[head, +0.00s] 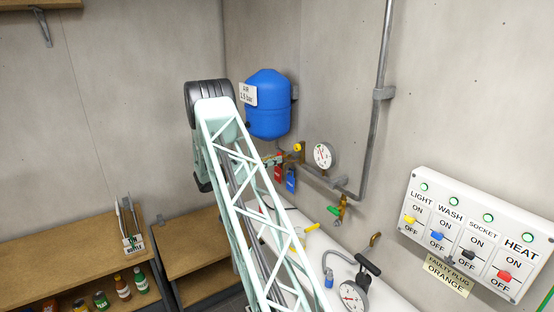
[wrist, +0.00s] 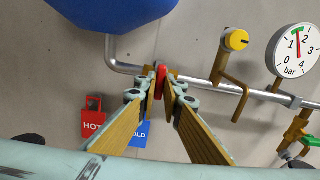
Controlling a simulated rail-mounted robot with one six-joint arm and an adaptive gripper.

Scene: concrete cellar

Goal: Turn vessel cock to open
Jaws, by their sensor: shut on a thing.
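The blue vessel (head: 268,104) hangs on the wall with a white "AIR" label; its underside fills the top left of the wrist view (wrist: 110,12). A red lever, which looks like the vessel cock (wrist: 160,82), is on the grey pipe below the vessel. My gripper (wrist: 161,92) has its two fingers closed in on the red lever from both sides, near their tips. The lever points roughly along the fingers. In the head view my arm hides most of the gripper and the lever.
A red "HOT" tag (wrist: 94,120) and a blue "COLD" tag (wrist: 137,134) hang close by the fingers. To the right are a yellow knob (wrist: 236,40), a pressure gauge (wrist: 296,50) and a green-handled cock (head: 333,210). A switch panel (head: 470,235) is on the right wall.

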